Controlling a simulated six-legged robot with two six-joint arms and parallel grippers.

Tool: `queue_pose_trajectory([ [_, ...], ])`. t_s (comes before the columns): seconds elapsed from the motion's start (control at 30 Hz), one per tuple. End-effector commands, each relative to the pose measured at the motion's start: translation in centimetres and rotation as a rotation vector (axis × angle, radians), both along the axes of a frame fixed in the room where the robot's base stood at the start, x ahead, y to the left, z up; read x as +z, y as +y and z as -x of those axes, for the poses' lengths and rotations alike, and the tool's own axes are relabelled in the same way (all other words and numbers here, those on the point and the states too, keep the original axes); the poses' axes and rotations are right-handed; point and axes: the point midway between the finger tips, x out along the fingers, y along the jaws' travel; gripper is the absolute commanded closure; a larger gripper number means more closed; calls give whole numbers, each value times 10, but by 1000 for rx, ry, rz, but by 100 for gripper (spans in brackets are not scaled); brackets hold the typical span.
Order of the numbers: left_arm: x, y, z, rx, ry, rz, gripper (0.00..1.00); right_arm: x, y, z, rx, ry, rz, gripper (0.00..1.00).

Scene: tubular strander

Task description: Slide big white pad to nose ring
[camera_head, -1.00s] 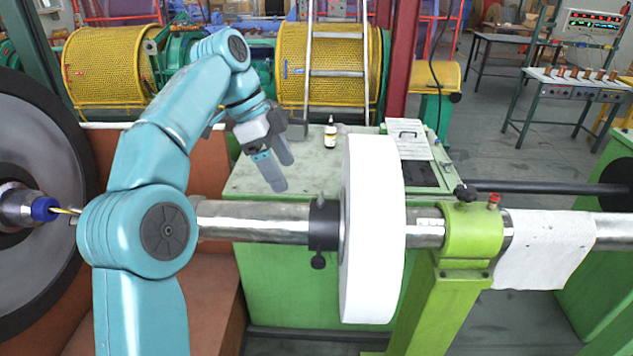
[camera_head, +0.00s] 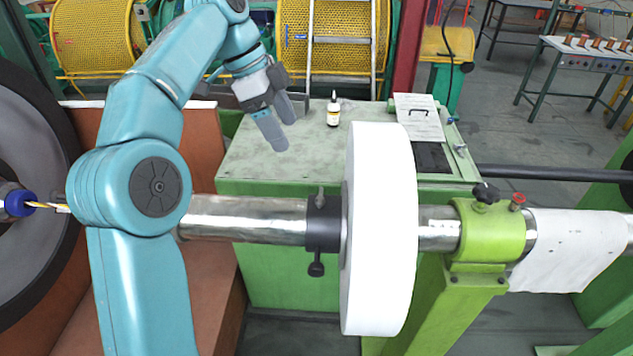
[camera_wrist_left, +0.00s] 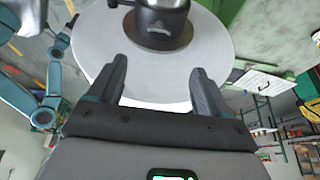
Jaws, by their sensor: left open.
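The big white pad (camera_head: 385,230) is a thick white disc standing upright around a horizontal steel shaft (camera_head: 245,220). A black collar ring (camera_head: 323,224) with a thumb screw sits on the shaft just left of the pad; I cannot tell whether that is the nose ring. My left gripper (camera_head: 284,135) is open and empty, above and behind the shaft, left of the pad and touching nothing. In the left wrist view, the pad's broad face (camera_wrist_left: 95,45) lies beyond the open fingers, with the collar (camera_wrist_left: 162,25) at its centre.
Right of the pad, a green bracket (camera_head: 488,235) carries the shaft, and white cloth (camera_head: 565,250) hangs over it. Behind stands a green cabinet (camera_head: 260,165) with a small bottle (camera_head: 333,112) and a paper sheet (camera_head: 418,117). A large dark wheel (camera_head: 35,200) stands at left.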

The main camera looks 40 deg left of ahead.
Motion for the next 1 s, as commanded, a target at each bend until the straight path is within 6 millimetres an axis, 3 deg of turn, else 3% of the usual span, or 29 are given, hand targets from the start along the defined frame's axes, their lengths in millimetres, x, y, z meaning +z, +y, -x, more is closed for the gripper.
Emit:
queue_pose_trajectory([
  [0.3,-57,-24,-5,-4,3,0,21,-19,0,0,0,0,0,100],
  [0.63,-123,-48,-20,-3,4,1,21,-20,0,0,1,0,0,100],
  [0.8,-142,-54,-26,-2,3,1,21,-18,0,0,0,0,0,100],
  [1.0,-149,-55,-29,-1,2,1,21,-18,0,0,0,0,0,100],
])
